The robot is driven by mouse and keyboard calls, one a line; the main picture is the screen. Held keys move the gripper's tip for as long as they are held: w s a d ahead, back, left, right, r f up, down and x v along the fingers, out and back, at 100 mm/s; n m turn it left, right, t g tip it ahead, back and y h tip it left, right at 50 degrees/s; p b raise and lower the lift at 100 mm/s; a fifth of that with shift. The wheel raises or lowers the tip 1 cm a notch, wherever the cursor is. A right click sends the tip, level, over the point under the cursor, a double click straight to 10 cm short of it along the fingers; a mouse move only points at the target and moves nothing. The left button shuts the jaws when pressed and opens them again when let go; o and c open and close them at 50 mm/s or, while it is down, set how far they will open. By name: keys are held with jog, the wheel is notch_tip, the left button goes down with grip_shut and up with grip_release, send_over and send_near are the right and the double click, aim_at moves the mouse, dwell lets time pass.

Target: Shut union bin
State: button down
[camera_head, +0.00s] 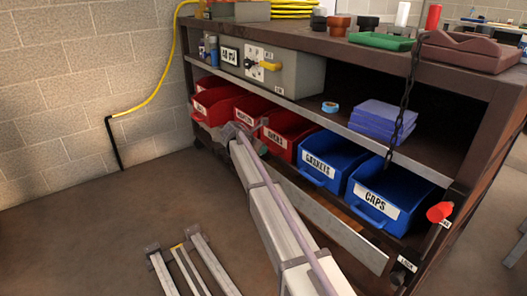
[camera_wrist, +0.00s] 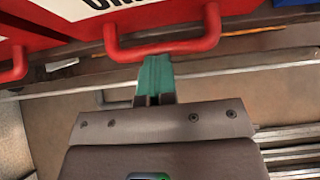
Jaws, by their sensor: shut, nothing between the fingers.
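A red bin with a white label, cut off in the wrist view, fills the top of that view, and its red handle (camera_wrist: 165,47) spans the upper middle. The label's visible letter bottoms look like the start of "UNIONS", but I cannot read them fully. In the head view, a red bin (camera_head: 288,127) with a small, hard-to-read label sits in the lower shelf row, left of the blue bins. My gripper (camera_wrist: 155,62) is shut and empty, its teal fingertips at the handle's lower edge; I cannot tell whether they touch. In the head view my wrist partly hides the red bins.
Blue bins labelled GASKETS (camera_head: 330,158) and CAPS (camera_head: 385,198) stand to the right. More red bins (camera_head: 213,103) stand to the left. A metal rail (camera_head: 330,215) runs below the bins. A chain (camera_head: 406,100) hangs before the shelf. Open floor lies left.

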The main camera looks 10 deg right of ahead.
jog(key=shift+w+d, duration=0.2)
jog(key=shift+d, duration=0.1)
